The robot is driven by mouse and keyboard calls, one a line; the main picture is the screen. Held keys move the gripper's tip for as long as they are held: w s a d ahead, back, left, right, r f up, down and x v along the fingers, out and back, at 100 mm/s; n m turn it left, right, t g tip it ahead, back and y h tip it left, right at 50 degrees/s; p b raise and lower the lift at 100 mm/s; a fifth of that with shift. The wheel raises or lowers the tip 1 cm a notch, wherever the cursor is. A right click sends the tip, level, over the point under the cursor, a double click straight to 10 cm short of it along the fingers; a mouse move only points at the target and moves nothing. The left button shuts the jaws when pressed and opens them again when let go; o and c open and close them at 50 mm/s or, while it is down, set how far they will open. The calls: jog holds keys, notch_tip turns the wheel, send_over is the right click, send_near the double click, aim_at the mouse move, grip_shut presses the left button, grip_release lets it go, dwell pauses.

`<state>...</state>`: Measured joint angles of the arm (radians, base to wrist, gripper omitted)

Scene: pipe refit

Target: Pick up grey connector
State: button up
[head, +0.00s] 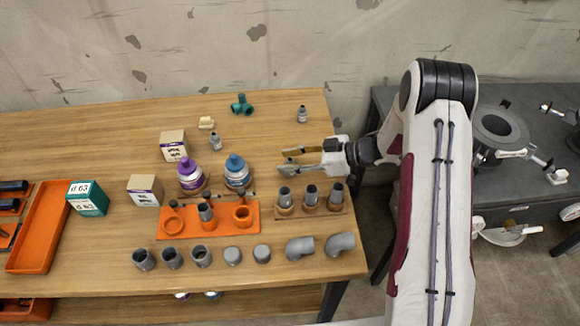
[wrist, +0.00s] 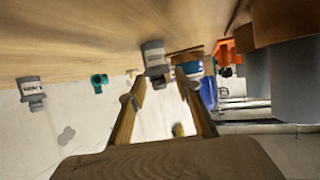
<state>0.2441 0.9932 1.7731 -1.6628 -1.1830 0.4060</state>
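Several grey pipe fittings are on the table, and I cannot tell which one is the named grey connector. Three tapered grey connectors (head: 311,195) stand upright in a wooden rack. Another tapered connector (head: 206,213) stands on the orange holder. The front row has open grey sleeves (head: 172,259), grey caps (head: 232,257) and grey elbows (head: 300,248). My gripper (head: 283,161) is open and empty, above the table behind the wooden rack. In the wrist view its fingers (wrist: 160,82) are apart, with a small grey bottle (wrist: 154,58) beyond them. Large grey fittings (wrist: 298,80) show close at the right.
A green fitting (head: 241,105) and a small grey bottle (head: 302,115) are at the back. Boxes (head: 145,190) and an orange tray (head: 39,235) are at the left.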

aim_at(290, 159)
jog(key=shift+c, duration=0.5)
grip_shut()
jog(key=shift+r, duration=5.05)
